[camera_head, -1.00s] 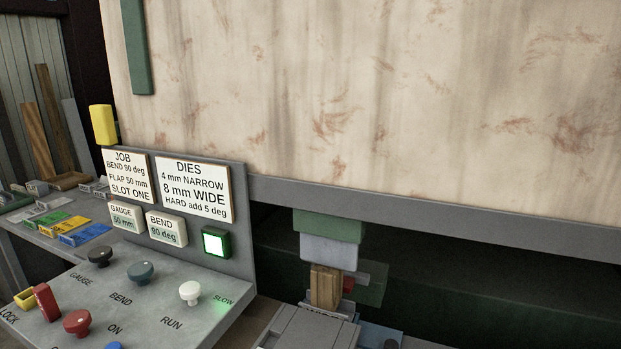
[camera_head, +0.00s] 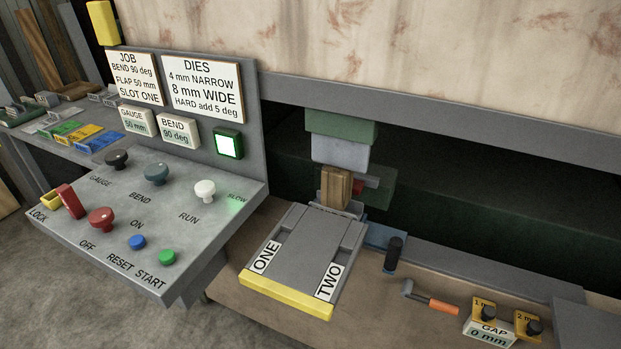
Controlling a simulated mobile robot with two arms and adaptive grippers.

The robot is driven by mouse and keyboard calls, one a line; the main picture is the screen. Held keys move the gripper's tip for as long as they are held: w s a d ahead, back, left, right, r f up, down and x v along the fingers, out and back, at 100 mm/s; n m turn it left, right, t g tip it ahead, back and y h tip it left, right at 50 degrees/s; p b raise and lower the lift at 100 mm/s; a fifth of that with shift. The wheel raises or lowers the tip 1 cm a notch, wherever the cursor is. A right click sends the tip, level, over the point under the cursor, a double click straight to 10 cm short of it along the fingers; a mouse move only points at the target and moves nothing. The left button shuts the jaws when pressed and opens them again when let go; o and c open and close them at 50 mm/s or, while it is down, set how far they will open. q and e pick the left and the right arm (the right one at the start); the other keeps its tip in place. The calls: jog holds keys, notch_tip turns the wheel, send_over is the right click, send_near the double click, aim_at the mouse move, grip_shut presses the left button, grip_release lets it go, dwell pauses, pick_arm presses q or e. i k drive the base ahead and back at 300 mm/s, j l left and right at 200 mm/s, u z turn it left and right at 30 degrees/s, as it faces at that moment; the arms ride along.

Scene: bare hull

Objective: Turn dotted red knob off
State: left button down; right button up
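The red knob (camera_head: 101,218) stands on the sloped grey control panel (camera_head: 150,255), at its left part, between the labels OFF and ON. A pale dot on its top is faintly visible; I cannot read its exact setting. A red upright lever (camera_head: 71,201) by a yellow bracket (camera_head: 51,200) and the label LOCK is just left of it. Neither of my grippers is in view.
Black (camera_head: 117,160), blue-grey (camera_head: 156,173) and white (camera_head: 205,190) knobs stand behind the red knob. Blue (camera_head: 137,242) and green (camera_head: 167,257) buttons are in front. A yellow-edged slide (camera_head: 285,293), hammer (camera_head: 430,297) and gap gauge (camera_head: 489,332) lie right.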

aim_at(102, 217)
jog(key=k+j+u, duration=0.1)
jog(key=u, duration=1.15)
